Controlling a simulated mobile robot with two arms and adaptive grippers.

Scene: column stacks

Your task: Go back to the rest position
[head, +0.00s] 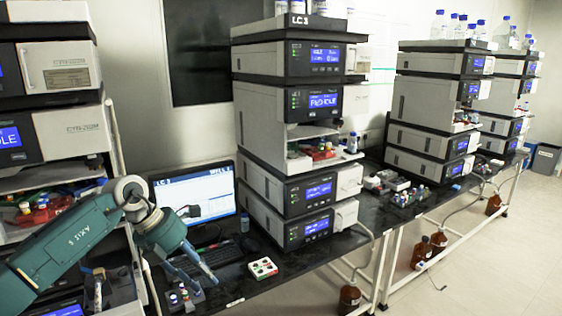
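My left arm comes in from the lower left, and its gripper (207,287) points down over the near part of the black bench. Its two fingers look spread apart, with nothing visible between them. The fingertips are beside a small dark holder with colored-capped vials (176,298); I cannot tell whether they touch it. My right gripper is not in view.
A monitor (200,195) and keyboard (205,254) stand behind the gripper. A small white tray with colored spots (263,268) lies to its right on the bench (308,258). The LC 3 instrument stack (290,150) rises at center.

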